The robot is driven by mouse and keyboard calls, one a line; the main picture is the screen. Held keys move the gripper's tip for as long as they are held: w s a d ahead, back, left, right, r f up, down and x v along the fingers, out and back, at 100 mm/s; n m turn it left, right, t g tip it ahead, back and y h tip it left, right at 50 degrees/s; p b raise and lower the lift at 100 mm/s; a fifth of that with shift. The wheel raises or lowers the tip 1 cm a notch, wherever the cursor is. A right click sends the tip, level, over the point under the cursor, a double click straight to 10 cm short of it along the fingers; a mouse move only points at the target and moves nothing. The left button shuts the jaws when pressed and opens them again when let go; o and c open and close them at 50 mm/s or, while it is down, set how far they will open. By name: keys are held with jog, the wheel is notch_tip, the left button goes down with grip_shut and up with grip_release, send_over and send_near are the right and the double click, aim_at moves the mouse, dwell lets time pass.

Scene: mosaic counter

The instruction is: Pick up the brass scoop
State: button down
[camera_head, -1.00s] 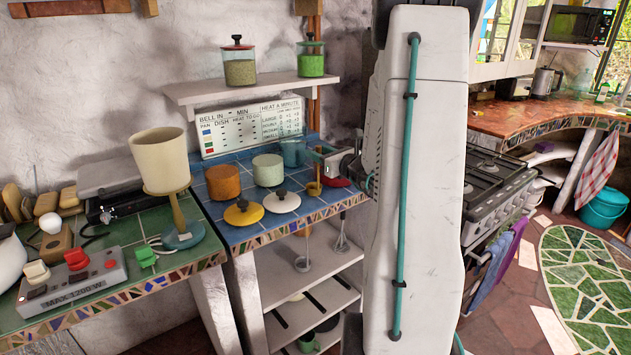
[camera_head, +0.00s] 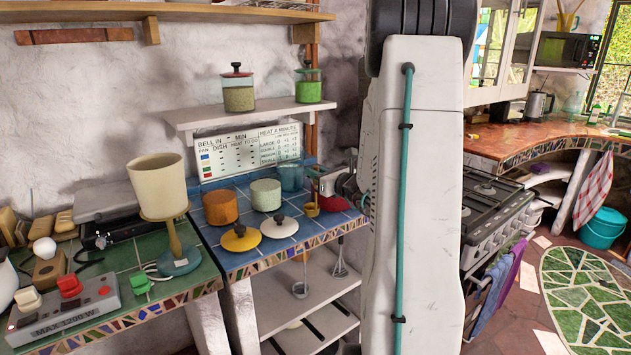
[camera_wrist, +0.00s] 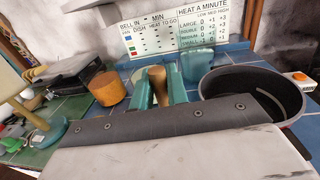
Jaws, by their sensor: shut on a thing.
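The brass scoop (camera_head: 311,208) shows in the head view at the right of the blue-tiled counter, with its handle upright. My gripper (camera_head: 315,180) is above it, with teal fingers closed around the handle. In the wrist view the scoop's brass handle (camera_wrist: 157,74) stands between the two teal fingers of my gripper (camera_wrist: 160,86). The scoop's lower part is hidden there by my own wrist. Whether the bowl touches the tiles is hard to tell.
A dark pan with a red outside (camera_wrist: 258,88) stands close on the right. A teal glass (camera_head: 291,177), an orange canister (camera_head: 220,208), a pale green canister (camera_head: 265,195) and two lids, yellow (camera_head: 240,238) and white (camera_head: 279,227), are nearby. A shelf (camera_head: 245,115) hangs above.

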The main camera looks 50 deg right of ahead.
jog(key=shift+s+r, duration=0.2)
jog(key=shift+r, duration=0.4)
jog(key=shift+s+r, duration=0.15)
jog(key=shift+r, duration=0.4)
jog(key=s+a+r, duration=0.1)
jog(key=s+a, duration=0.3)
jog(key=s, duration=1)
jog(key=w+d+r+n+g+y, duration=0.1)
jog(key=w+r+n+y, duration=0.35)
jog(key=w, duration=1.15)
jog(key=w+r+n+y, duration=0.2)
jog(key=w+r+y, duration=0.45)
jog(key=w, duration=0.95)
notch_tip(320, 180, down, 11)
jog(key=h, duration=0.1)
jog(key=shift+d+h, duration=0.2)
jog(key=shift+h, duration=0.1)
jog(key=shift+m, duration=0.25)
notch_tip(320, 180, up, 10)
jog(key=shift+r, duration=0.15)
